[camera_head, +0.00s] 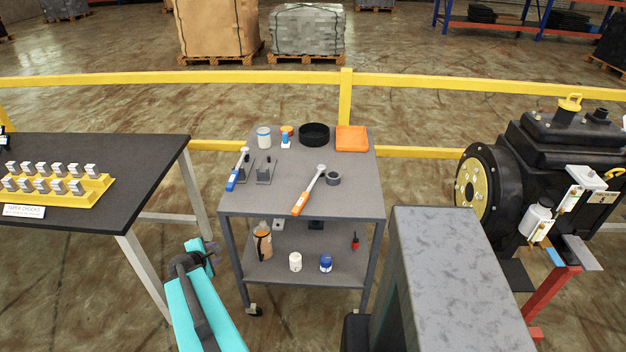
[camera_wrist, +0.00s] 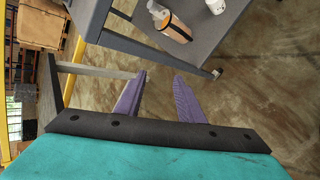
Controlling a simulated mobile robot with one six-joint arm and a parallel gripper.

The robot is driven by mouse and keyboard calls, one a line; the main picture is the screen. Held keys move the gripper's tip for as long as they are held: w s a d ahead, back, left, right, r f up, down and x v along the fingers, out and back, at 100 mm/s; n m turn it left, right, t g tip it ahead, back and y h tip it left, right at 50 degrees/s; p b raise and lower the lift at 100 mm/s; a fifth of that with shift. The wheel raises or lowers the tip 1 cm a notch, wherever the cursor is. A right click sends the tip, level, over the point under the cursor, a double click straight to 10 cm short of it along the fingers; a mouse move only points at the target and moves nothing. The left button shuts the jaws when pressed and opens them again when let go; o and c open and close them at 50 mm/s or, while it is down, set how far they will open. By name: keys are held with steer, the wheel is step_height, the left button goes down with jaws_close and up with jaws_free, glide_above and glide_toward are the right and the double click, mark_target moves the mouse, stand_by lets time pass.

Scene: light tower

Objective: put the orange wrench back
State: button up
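The orange wrench (camera_head: 309,190) has an orange handle and a silver shaft and head. It lies flat on the grey cart's top (camera_head: 345,198), handle toward the front edge, head next to a small dark ring (camera_head: 333,178). A blue-handled wrench (camera_head: 237,171) lies at the top's left, at a dark holder (camera_head: 248,172). A second dark holder (camera_head: 265,173) beside it looks empty. My gripper (camera_head: 211,250) is left of the cart, below its top and apart from the wrench. In the wrist view its purple fingers (camera_wrist: 160,76) are spread with nothing between them.
A black round tray (camera_head: 314,134), an orange tray (camera_head: 351,138) and small containers (camera_head: 264,138) stand along the cart's back. The lower shelf (camera_head: 275,272) holds bottles. A dark table (camera_head: 120,160) with a yellow rack (camera_head: 60,188) is left; a black machine (camera_head: 530,150) is right.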

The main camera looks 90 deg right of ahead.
steer(key=s+d+r+n+g+h+p, duration=0.1)
steer(key=s+d+r+n+h, duration=0.1)
steer(key=s+d+r, duration=0.6)
steer(key=s+d+r+n+h+p, duration=0.1)
steer(key=s+d+r+p, duration=0.1)
steer(key=s+d+r, duration=0.5)
steer(key=s+n, duration=0.1)
steer(key=s, duration=0.4)
steer(key=s+n+g, duration=0.1)
steer(key=s, duration=0.4)
steer(key=s+d+n+h, duration=0.1)
steer(key=s, duration=0.5)
steer(key=shift+n, duration=0.4)
steer(key=shift+w, duration=0.1)
steer(key=shift+w+f, duration=0.1)
steer(key=shift+w, duration=0.05)
